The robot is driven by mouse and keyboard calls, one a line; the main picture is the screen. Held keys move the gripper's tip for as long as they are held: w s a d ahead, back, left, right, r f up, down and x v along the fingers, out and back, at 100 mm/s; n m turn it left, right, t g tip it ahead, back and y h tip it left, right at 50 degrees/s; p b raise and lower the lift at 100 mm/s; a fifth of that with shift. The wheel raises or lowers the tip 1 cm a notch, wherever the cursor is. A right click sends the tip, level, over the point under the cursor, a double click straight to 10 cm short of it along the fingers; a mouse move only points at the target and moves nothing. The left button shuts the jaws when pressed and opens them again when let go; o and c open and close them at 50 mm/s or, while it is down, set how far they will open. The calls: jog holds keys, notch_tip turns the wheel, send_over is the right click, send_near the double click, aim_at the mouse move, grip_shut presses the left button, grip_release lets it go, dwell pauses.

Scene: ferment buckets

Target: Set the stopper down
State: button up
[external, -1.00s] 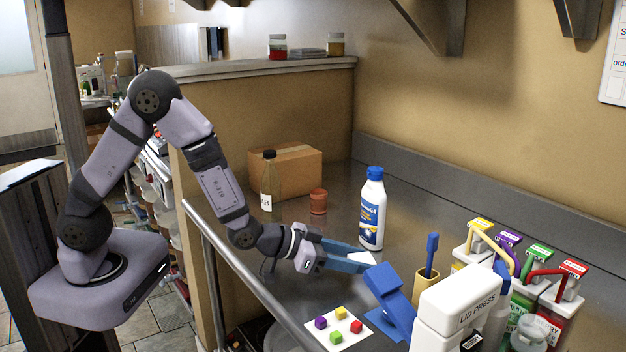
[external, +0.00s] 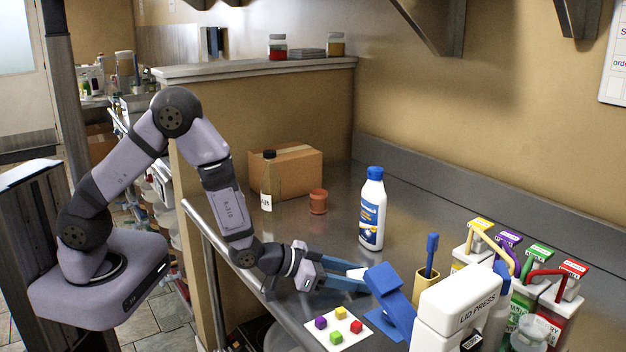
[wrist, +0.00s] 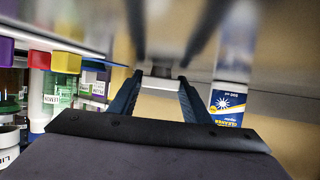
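My gripper (external: 356,278) is low over the steel counter's front edge, left of the blue press stand. A small white piece (external: 357,272), which I take to be the stopper, shows at its blue fingertips and looks held between them. In the wrist view, the two dark fingers (wrist: 160,78) stand apart, and a small pale, blurred shape lies between their tips. The stopper's full shape and underside are hidden by the fingers, and I cannot tell whether it touches the counter.
A white mat (external: 350,341) with coloured cubes lies near the front edge. The blue stand (external: 391,292) and white lid press (external: 460,300) are close on the right. A cleaner bottle (external: 372,210), small terracotta pot (external: 318,203) and labelled bottle (external: 269,182) stand behind. Counter between is clear.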

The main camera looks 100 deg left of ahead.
jog(key=shift+o, duration=1.2)
jog(key=shift+r, duration=0.1)
jog(key=shift+r+p, duration=0.2)
jog(key=shift+p, duration=0.1)
jog(key=shift+s+d, duration=0.15)
jog(key=shift+s, duration=0.1)
jog(key=b+v, duration=0.1)
jog(key=v, duration=0.6)
jog(key=shift+w+r+b, duration=0.1)
jog(key=shift+b, duration=0.2)
jog(key=p, duration=0.3)
jog(key=shift+s+d+r, duration=0.1)
jog(key=shift+s+r, duration=0.1)
jog(key=shift+s, duration=0.1)
jog(key=p+v, duration=0.2)
jog(key=p, duration=0.2)
jog(key=p+v, duration=0.1)
jog(key=p, duration=0.2)
jog(key=shift+s+d+p, duration=0.2)
jog(key=shift+s+p, duration=0.15)
jog(key=shift+p, duration=0.05)
